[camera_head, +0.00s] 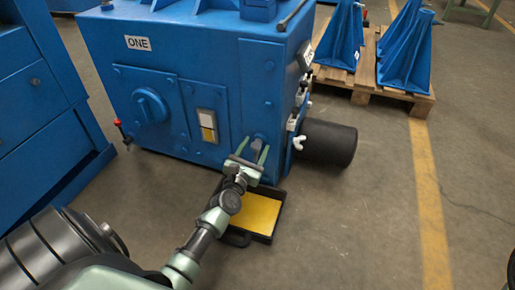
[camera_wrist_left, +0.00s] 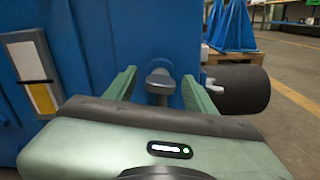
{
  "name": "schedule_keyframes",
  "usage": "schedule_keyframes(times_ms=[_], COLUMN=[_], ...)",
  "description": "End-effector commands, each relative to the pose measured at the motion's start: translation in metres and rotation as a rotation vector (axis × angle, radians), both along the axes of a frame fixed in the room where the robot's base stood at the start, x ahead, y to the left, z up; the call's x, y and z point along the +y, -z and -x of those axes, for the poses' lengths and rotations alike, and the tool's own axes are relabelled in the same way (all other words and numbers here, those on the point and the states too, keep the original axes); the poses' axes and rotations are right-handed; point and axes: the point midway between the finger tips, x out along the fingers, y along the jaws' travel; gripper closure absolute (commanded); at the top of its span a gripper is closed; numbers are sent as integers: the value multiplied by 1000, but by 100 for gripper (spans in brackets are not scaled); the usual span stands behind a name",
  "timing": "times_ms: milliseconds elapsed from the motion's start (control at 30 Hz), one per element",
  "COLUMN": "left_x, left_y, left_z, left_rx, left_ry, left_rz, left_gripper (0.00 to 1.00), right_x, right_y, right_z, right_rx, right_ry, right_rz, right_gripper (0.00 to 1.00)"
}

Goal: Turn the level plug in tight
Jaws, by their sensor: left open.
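The level plug (camera_wrist_left: 160,82) is a dark grey, round-headed piece on the blue housing's front face; in the left wrist view it stands between my fingers. My left gripper (camera_head: 253,148) is open at the lower right of the housing (camera_head: 180,70), with a finger on either side of the plug; it also shows in the left wrist view (camera_wrist_left: 158,78). Gaps show between the plug and both fingers, so it is not gripped. How deep the plug sits in its hole cannot be told. My right gripper is not in view.
A sight gauge (camera_head: 208,126) in white and yellow is left of the plug. A black tray with a yellow inside (camera_head: 262,212) lies on the floor below. A black cylinder (camera_head: 330,143) juts out right, near a white wing nut (camera_head: 298,142).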

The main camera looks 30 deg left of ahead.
Motion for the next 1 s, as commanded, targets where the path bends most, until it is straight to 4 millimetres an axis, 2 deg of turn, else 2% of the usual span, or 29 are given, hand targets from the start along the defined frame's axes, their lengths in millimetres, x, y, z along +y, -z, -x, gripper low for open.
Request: schedule_keyframes(times_ms=[133,400,600,1000], left_x=[2,2,2,2], left_y=[1,0,0,-1], left_z=[-10,-11,-11,-11], left_rx=[0,1,1,16], left_ry=[0,1,1,1], left_rz=[-1,-1,-1,-63], left_gripper=[45,45,100,100], right_x=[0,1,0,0], right_y=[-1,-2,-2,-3], right_z=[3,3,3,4], right_rx=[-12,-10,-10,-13], right_ry=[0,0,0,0], right_rz=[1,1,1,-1], right_gripper=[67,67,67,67])
